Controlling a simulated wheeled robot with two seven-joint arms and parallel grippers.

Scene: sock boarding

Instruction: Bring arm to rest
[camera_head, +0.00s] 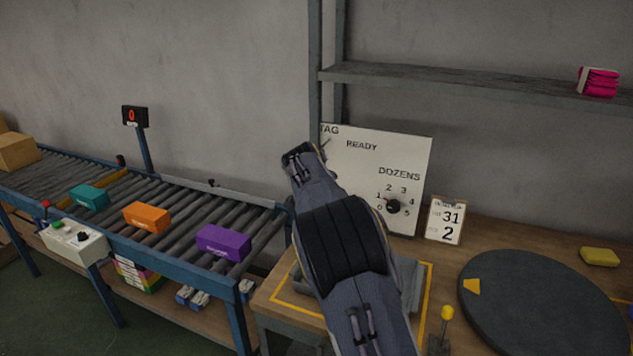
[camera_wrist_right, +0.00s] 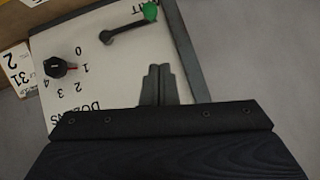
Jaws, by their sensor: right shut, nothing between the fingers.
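My right arm reaches up from the bottom of the head view, in front of the white board (camera_head: 405,158). Its gripper (camera_head: 298,150) is at the board's left edge. In the right wrist view the two fingers of my right gripper (camera_wrist_right: 158,72) are together and empty, over the lower part of the board (camera_wrist_right: 105,75) as pictured. A dark lever with a green knob (camera_wrist_right: 150,12) is on the board, apart from the fingers. The black dial (camera_head: 393,206), also in the wrist view (camera_wrist_right: 56,67), has its red mark near 1. My left gripper is out of view.
A roller conveyor (camera_head: 185,205) at left carries teal (camera_head: 88,196), orange (camera_head: 147,217) and purple (camera_head: 223,243) boxes. A round dark turntable (camera_head: 545,305) and a yellow-knobbed lever (camera_head: 447,314) are at right. A calendar (camera_head: 445,220) stands beside the board. A shelf (camera_head: 450,82) runs above.

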